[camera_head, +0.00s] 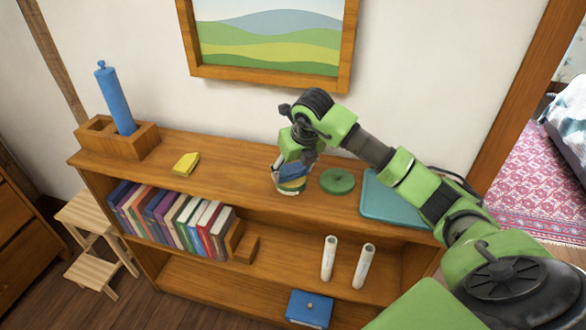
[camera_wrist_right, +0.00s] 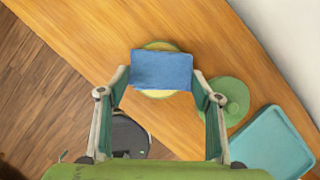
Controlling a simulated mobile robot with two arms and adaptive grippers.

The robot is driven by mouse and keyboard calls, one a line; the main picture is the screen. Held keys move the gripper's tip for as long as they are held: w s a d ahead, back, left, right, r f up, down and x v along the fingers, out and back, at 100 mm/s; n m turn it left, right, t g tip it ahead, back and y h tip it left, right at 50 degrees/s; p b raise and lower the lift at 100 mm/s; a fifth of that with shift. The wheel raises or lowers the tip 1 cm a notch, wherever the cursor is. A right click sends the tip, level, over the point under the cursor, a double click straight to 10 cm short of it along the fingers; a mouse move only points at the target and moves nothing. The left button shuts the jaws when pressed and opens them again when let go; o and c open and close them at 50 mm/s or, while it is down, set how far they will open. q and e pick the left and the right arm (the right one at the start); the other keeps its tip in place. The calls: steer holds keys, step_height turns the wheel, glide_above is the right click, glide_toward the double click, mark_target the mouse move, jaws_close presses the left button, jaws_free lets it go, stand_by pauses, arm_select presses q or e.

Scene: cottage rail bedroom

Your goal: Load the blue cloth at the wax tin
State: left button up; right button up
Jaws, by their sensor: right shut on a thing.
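My right gripper (camera_head: 292,166) is shut on the blue cloth (camera_head: 290,173). The gripper points down at the shelf top. In the right wrist view the folded blue cloth (camera_wrist_right: 162,70) spans between the two fingertips (camera_wrist_right: 160,80). The wax tin (camera_head: 291,186), round with yellow inside, is directly below the cloth on the shelf top. Its yellow edge (camera_wrist_right: 160,95) shows around the cloth in the wrist view, and the cloth hides its middle. I cannot tell whether the cloth touches the wax. My left gripper is not in view.
A green round lid (camera_head: 337,183) lies just right of the tin, with a teal tray (camera_head: 391,201) beyond it. A yellow cloth-like piece (camera_head: 186,163) and a wooden holder (camera_head: 117,143) with a blue cylinder (camera_head: 115,100) are to the left.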

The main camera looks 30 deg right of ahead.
mark_target(293, 169)
steer(key=shift+f+b, duration=0.55)
steer(key=shift+f, duration=0.1)
stand_by(1.9)
steer(key=shift+r+p, duration=2.1)
steer(key=shift+r, duration=1.55)
steer(key=shift+f, duration=0.1)
